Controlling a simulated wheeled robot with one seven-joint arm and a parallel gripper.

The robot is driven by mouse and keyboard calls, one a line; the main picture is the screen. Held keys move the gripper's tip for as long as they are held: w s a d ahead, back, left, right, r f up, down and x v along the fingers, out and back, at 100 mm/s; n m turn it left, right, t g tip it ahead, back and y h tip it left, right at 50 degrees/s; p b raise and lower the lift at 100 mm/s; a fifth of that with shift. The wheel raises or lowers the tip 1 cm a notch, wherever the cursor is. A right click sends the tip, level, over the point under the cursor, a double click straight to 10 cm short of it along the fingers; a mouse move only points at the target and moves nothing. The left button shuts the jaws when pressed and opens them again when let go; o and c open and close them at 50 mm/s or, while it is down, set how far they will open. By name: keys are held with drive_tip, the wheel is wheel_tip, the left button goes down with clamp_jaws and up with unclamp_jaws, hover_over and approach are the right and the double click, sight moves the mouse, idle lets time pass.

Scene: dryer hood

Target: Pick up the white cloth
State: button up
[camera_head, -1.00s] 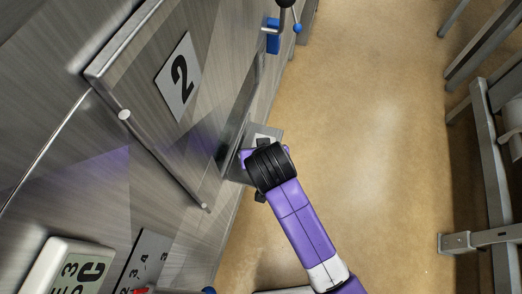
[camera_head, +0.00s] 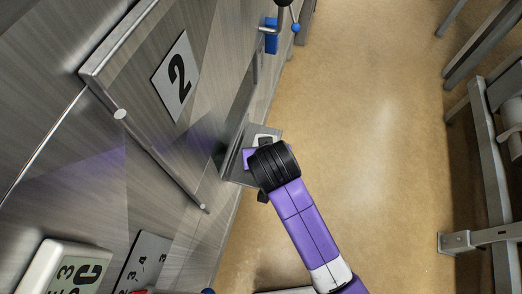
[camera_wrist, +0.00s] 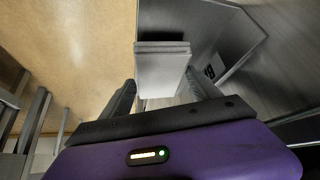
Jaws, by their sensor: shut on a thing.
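The white cloth (camera_wrist: 162,68) shows in the wrist view as a pale, flat-folded block with layered edges. My gripper (camera_wrist: 160,92) is shut on it, one dark finger at each side of its near end. The cloth's near end, between the fingers, is partly hidden. In the head view, a small white patch, likely the cloth (camera_head: 265,139), shows just beyond my black wrist, over a grey metal shelf (camera_head: 236,174). My wrist hides the fingers there. I cannot tell whether the cloth still touches the shelf.
A metal panel marked 2 (camera_head: 176,76) with a long bar handle (camera_head: 165,165) stands left of my arm. A blue-knobbed lever (camera_head: 295,27) is at the top. Metal frames (camera_head: 482,170) stand at the right. The tan floor between is clear.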

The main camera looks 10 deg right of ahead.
wheel_tip(320, 180, up, 6)
drive_tip(key=shift+w, duration=0.1)
drive_tip(key=s+d+b, duration=0.1)
drive_tip(key=s+d, duration=0.2)
drive_tip(key=d, duration=0.6)
drive_tip(key=s+d+b, duration=0.1)
drive_tip(key=s+d, duration=0.3)
drive_tip(key=d, duration=0.5)
drive_tip(key=shift+s, duration=0.25)
drive_tip(key=shift+a+r, duration=0.1)
